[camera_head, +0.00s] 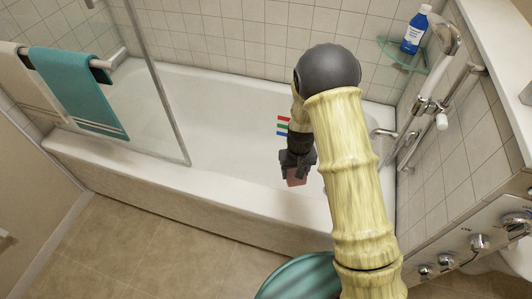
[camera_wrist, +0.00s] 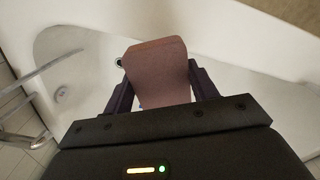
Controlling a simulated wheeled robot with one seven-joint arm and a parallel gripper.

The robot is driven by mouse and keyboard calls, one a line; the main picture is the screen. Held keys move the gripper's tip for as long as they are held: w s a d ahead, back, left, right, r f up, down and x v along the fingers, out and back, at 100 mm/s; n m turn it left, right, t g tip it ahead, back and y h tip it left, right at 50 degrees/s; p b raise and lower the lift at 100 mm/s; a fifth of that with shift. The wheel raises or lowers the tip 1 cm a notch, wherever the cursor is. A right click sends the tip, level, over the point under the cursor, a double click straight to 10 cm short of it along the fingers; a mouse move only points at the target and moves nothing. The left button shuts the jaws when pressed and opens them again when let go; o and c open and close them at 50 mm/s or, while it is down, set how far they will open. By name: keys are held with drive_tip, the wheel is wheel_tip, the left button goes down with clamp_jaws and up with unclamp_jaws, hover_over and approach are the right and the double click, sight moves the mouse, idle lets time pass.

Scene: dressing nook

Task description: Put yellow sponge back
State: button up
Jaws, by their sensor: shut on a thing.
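My gripper (camera_head: 297,164) is over the white bathtub (camera_head: 215,100), on the inner side of its front rim. It is shut on a dull pinkish block (camera_head: 296,181), which sticks out beyond the fingers. In the wrist view the pinkish block (camera_wrist: 158,68) fills the gap between the two dark fingers of my gripper (camera_wrist: 163,88), and the tub's white basin lies behind it. No clearly yellow sponge shows in either view. I cannot tell whether the block touches the tub.
A glass screen (camera_head: 150,85) with a teal towel (camera_head: 75,88) stands at left. A blue bottle (camera_head: 415,32) is on the glass corner shelf (camera_head: 402,56). A tap (camera_head: 384,133) and shower fittings (camera_head: 430,104) are at right. A teal rounded object (camera_head: 300,278) is at the bottom.

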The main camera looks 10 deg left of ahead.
drive_tip(key=d+r+m, duration=0.2)
drive_tip(key=d, duration=0.5)
drive_tip(key=w+d+r+m, duration=0.1)
drive_tip(key=d+r+m, duration=0.1)
drive_tip(key=d, duration=0.6)
drive_tip(key=shift+w+r, duration=0.25)
drive_tip(key=shift+r, duration=0.5)
drive_tip(key=shift+w+a, duration=0.1)
drive_tip(key=shift+a, duration=0.1)
